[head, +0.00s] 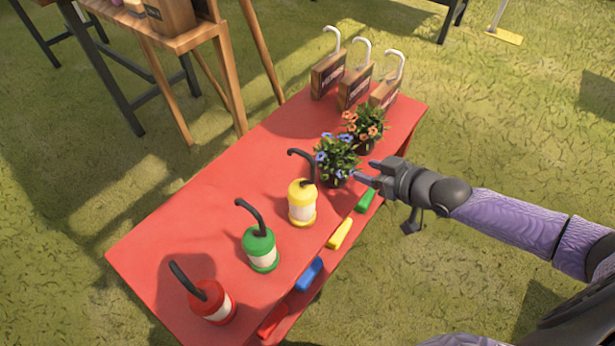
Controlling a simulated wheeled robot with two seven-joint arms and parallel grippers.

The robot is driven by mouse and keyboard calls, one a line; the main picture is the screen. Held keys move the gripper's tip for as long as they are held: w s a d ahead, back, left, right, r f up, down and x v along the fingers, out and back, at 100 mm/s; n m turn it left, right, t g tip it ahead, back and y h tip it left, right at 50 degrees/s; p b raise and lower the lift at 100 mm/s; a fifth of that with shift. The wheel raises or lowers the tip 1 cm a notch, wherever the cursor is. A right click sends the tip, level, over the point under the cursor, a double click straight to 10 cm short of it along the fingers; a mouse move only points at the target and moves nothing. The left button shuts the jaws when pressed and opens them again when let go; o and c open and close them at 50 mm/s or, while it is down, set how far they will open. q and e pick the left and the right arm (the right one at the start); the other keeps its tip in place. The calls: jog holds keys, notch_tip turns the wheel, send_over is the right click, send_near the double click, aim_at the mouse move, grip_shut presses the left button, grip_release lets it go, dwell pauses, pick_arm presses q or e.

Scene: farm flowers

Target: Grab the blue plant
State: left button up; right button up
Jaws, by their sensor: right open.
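The blue plant (335,158), a small leafy pot plant with blue flowers, stands upright on the red table (190,220) near its right edge. A plant with orange flowers (365,127) stands right behind it, and their leaves nearly meet. My right gripper (366,174) comes in from the right and is open. Its fingertips are close to the right side of the blue plant, near its pot; I cannot tell whether they touch it. Its jaws hold nothing that I can see. My left gripper is not in view.
Yellow (302,203), green (260,250) and red (212,302) canisters with black hooked spouts stand along the table. Several coloured blocks (340,233) line a lower ledge at the near side. Wooden signs with white hooks (355,88) stand at the far end. The table's left part is clear.

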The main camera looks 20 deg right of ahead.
aim_at(337, 158)
jog(key=b+x, duration=0.2)
jog(key=x, duration=0.1)
jog(key=b+x, duration=0.2)
jog(key=x, duration=0.1)
jog(key=b+x, duration=0.2)
jog(key=x, duration=0.1)
jog(key=shift+d+f+b, duration=0.2)
jog(key=shift+d+b, duration=0.1)
jog(key=shift+b, duration=0.1)
jog(key=shift+w+r, duration=0.1)
jog(key=shift+w, duration=0.1)
jog(key=shift+r, duration=0.15)
jog(key=shift+c, duration=0.2)
jog(key=c, duration=0.4)
grip_shut()
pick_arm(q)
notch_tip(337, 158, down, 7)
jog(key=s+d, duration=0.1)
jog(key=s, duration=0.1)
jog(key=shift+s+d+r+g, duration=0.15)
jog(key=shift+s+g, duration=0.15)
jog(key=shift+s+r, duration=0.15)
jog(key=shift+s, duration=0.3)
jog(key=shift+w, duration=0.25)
